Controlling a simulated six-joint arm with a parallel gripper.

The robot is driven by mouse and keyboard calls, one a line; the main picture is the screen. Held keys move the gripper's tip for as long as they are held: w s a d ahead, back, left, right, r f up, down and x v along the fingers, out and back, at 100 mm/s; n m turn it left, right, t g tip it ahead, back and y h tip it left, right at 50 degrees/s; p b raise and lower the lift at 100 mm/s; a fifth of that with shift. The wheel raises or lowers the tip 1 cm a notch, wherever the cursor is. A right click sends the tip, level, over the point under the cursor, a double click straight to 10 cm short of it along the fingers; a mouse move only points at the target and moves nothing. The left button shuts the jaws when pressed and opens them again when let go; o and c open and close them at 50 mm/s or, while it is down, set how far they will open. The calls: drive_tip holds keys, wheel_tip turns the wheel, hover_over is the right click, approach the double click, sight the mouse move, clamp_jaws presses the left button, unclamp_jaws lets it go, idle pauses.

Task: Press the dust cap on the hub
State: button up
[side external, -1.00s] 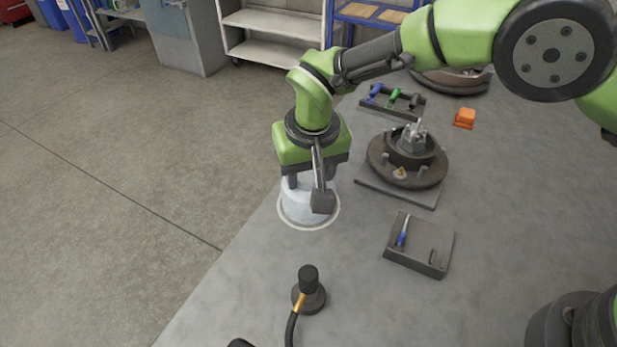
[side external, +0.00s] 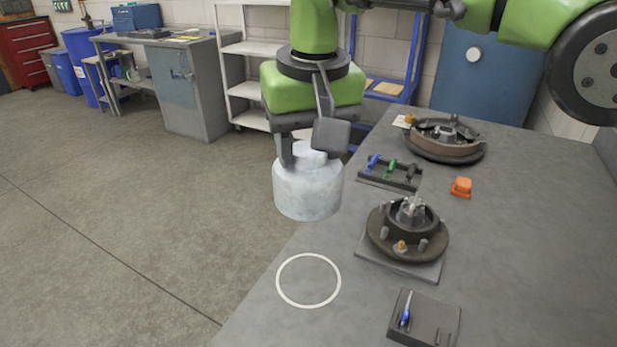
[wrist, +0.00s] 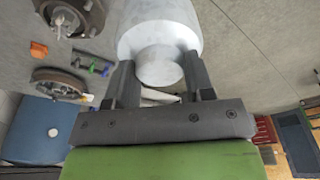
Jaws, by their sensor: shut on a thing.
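The dust cap (side external: 307,192) is a pale grey-white cylinder with a smaller round knob on top. My gripper (side external: 303,155) is shut on that knob and holds the cap upright in the air, above and behind the white ring on the bench. In the wrist view the cap (wrist: 160,30) sits between the two dark fingers of the gripper (wrist: 158,80). The hub (side external: 410,215) stands on a square plate to the right of the cap, its round collar open at the top with a castle-like nut in the middle. The cap and hub are apart.
A white ring (side external: 308,281) marks an empty spot on the bench. A tray with a blue-handled tool (side external: 424,318) lies in front of the hub. A rack of coloured tools (side external: 390,172), an orange block (side external: 461,187) and a brake assembly (side external: 444,140) stand behind it.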

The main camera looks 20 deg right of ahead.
drive_tip(key=shift+r, duration=0.9)
drive_tip(key=w+d+m+h, duration=0.2)
drive_tip(key=d+m, duration=1)
drive_tip(key=d, duration=0.7)
drive_tip(key=shift+g, duration=0.4)
drive_tip(key=shift+d+f, duration=0.15)
drive_tip(key=shift+f, duration=2.7)
drive_tip(key=shift+d+f, duration=0.15)
drive_tip(key=shift+f, duration=2.65)
drive_tip(key=shift+f, duration=0.15)
drive_tip(key=o, duration=1.4)
